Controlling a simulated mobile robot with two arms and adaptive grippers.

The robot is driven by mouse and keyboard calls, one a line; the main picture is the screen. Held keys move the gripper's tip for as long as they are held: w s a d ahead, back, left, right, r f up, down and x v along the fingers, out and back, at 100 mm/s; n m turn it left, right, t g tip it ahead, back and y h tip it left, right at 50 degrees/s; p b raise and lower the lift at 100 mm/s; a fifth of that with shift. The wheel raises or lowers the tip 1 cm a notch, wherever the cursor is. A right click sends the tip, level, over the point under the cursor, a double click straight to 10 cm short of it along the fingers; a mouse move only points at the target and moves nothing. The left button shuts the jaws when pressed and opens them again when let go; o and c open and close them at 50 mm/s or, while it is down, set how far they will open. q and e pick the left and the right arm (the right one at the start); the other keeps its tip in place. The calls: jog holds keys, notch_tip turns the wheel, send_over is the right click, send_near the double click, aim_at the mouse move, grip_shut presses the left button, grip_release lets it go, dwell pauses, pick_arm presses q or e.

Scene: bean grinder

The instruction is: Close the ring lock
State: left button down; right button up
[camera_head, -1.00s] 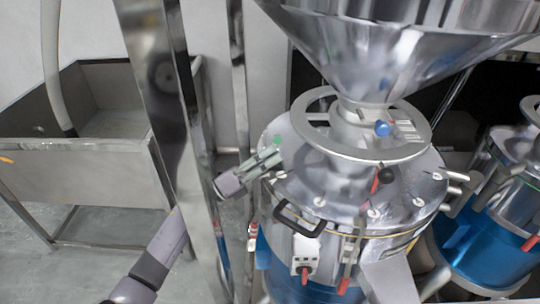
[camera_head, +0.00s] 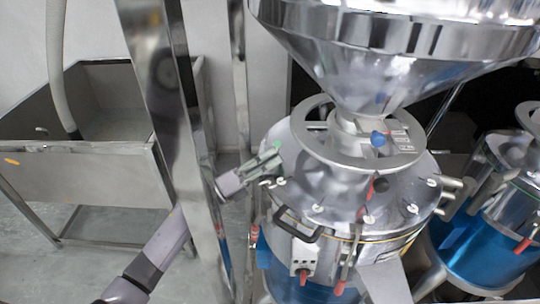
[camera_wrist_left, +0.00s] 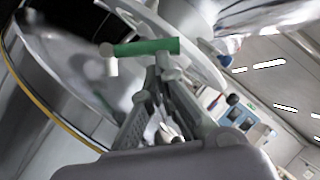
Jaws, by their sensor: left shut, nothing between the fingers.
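The steel grinder (camera_head: 400,195) stands right of centre, with a flat ring (camera_head: 305,140) around its neck below the hopper. A green handle (camera_head: 279,146) shows at the grinder's upper left side. In the left wrist view the green handle (camera_wrist_left: 146,47) lies across just past my fingertips. My left gripper (camera_head: 270,160) reaches in from the left beside the grinder's lid, by the green handle. Its fingers are shut with nothing between them. I cannot tell whether they touch the handle. Which part is the ring lock is not clear. My right gripper is not in view.
A large steel hopper (camera_head: 385,60) overhangs the grinder. A black handle (camera_head: 298,226) and several red-tipped latches sit on its front. A steel post (camera_head: 165,90) stands close by my left arm. A steel sink (camera_head: 85,165) is at left; a second blue-based machine (camera_head: 480,245) is at right.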

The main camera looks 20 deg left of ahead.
pick_arm(q)
jog(key=shift+w+r+n+y+p, duration=0.1)
jog(key=shift+r+n+y+p, duration=0.3)
jog(key=shift+r+n+p, duration=0.45)
jog(key=shift+b, duration=0.3)
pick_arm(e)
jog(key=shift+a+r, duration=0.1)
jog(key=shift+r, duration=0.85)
pick_arm(q)
jog(key=shift+w, duration=0.1)
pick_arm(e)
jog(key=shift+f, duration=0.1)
pick_arm(q)
jog(key=shift+w+a+r+b, duration=0.1)
jog(key=shift+w+r+b, duration=0.1)
jog(key=shift+r+b, duration=0.1)
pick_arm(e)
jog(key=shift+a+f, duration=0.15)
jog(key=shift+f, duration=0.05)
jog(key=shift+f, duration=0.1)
